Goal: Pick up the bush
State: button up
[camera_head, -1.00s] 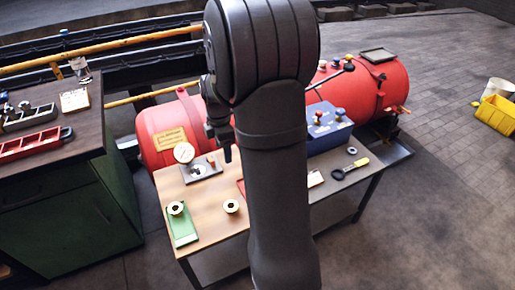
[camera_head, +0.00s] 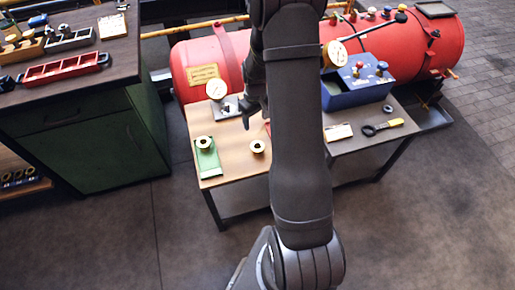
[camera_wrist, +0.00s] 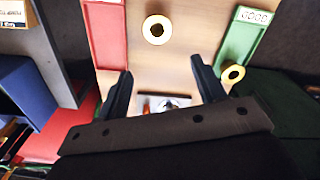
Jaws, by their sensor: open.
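A brass bush (camera_head: 257,147), a flanged ring with a dark hole, sits on the bare wooden top of the small table. A second, similar bush (camera_head: 204,143) lies on the green tray (camera_head: 211,164) to its left. In the wrist view the first bush (camera_wrist: 157,30) is beyond my fingertips, roughly midway between them. The second bush (camera_wrist: 233,74) shows at the right, by the green tray marked GOOD (camera_wrist: 239,40). My gripper (camera_wrist: 160,77) is open and empty. In the head view my gripper (camera_head: 248,118) hangs above the table, behind the bush and apart from it.
A red tray (camera_wrist: 106,35) lies beside the first bush, mostly hidden by my arm in the head view. A gauge (camera_head: 217,89) stands behind on a plate. A blue box (camera_head: 350,92) and a wrench (camera_head: 382,127) are on the right. A red tank (camera_head: 205,66) runs behind.

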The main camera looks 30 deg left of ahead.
send_over(257, 146)
jog(key=s, duration=0.2)
jog(key=f, duration=1.2)
jog(key=shift+w+d+f, duration=0.15)
jog(key=shift+w+f, duration=0.1)
jog(key=shift+f, duration=0.05)
jog(key=shift+w+d+f, duration=0.1)
jog(key=shift+d+f, duration=0.05)
jog(key=shift+f, duration=1.15)
jog(key=shift+d+f, duration=0.15)
jog(key=shift+f, duration=1.1)
jog(key=c, duration=1)
